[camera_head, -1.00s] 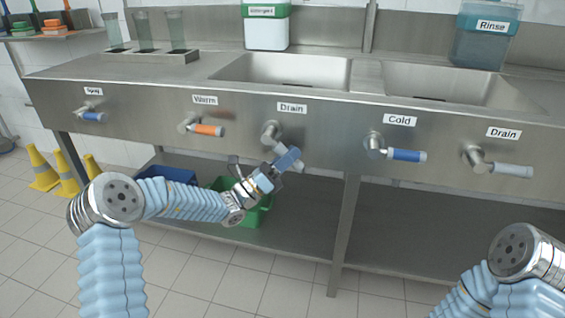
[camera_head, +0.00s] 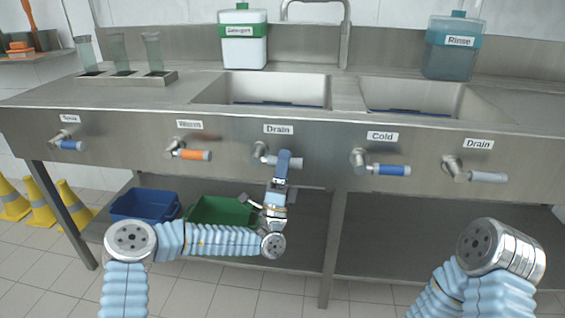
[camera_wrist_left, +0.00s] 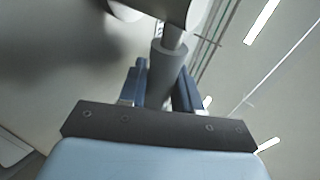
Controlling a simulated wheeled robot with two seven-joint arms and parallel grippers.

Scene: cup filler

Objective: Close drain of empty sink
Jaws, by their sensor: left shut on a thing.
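The left sink (camera_head: 212,95) has a Drain label (camera_head: 279,129) on the steel front below it. The left drain valve's grey handle (camera_head: 297,163) points right, about level. My left gripper (camera_head: 284,160) is shut on this handle from below, hiding its middle. In the left wrist view the grey handle (camera_wrist_left: 164,72) lies between the two blue fingers (camera_wrist_left: 160,88). The right sink (camera_head: 478,103) has its own drain handle (camera_head: 488,177), also pointing right. A dark bluish strip shows low in both sinks; I cannot tell what it is. My right gripper is out of view.
The orange Warm handle (camera_head: 194,155) is left of my gripper and the blue Cold handle (camera_head: 391,169) is right of it. Blue (camera_head: 145,206) and green (camera_head: 222,210) bins stand on the lower shelf. Detergent (camera_head: 244,50) and rinse (camera_head: 452,55) containers stand behind the sinks.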

